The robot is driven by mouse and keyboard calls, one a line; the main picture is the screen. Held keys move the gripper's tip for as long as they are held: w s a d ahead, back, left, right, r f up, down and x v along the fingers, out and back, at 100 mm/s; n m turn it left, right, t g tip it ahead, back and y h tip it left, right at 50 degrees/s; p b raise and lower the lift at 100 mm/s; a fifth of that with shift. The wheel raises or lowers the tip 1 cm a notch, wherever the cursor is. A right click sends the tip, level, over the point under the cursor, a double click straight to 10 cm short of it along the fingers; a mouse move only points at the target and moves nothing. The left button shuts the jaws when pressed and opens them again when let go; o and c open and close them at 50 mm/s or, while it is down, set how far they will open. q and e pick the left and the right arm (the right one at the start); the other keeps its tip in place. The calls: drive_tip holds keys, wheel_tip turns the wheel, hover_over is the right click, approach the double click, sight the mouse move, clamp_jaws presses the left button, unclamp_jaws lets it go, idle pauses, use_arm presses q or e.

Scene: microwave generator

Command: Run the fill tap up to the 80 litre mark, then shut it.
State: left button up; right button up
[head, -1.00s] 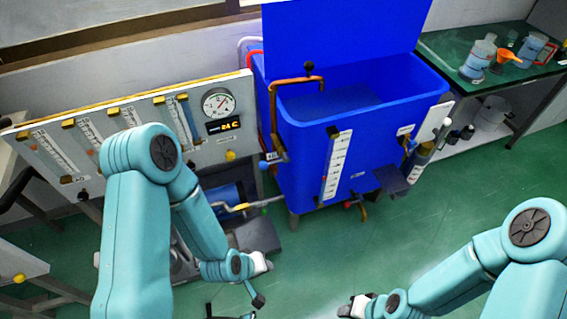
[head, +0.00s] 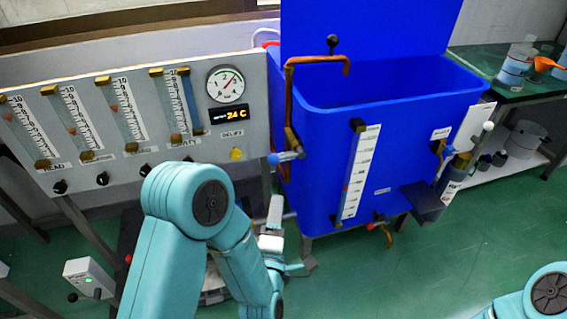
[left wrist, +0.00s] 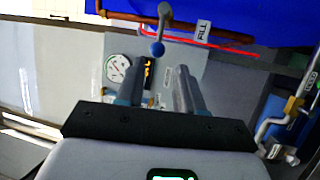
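The fill tap is a copper pipe (head: 289,95) bent over the left rim of the blue tank (head: 320,190). Its blue-ended lever (head: 287,156) sticks out at the tank's left side. A white scale (head: 361,170) stands on the tank front; its figures are too small to read. My left gripper (head: 286,240) is open and empty, below the lever in the head view. In the left wrist view the lever's blue knob (left wrist: 157,48) shows beyond and between the open fingers (left wrist: 158,88), apart from them, beside a FILL label (left wrist: 203,30). My right gripper is out of view.
A gauge panel (head: 110,120) with several flow tubes, a dial and a 24 C display stands left of the tank. A drain tap (head: 378,226) and a dark tray (head: 424,201) project from the tank front.

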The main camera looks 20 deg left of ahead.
sight(283, 157)
use_arm(q)
drive_tip(key=p+x, duration=0.1)
drive_tip(key=x, duration=1.4)
drive_tip(key=shift+w+a+r, duration=0.15)
drive_tip(key=shift+w, duration=0.1)
clamp_jaws()
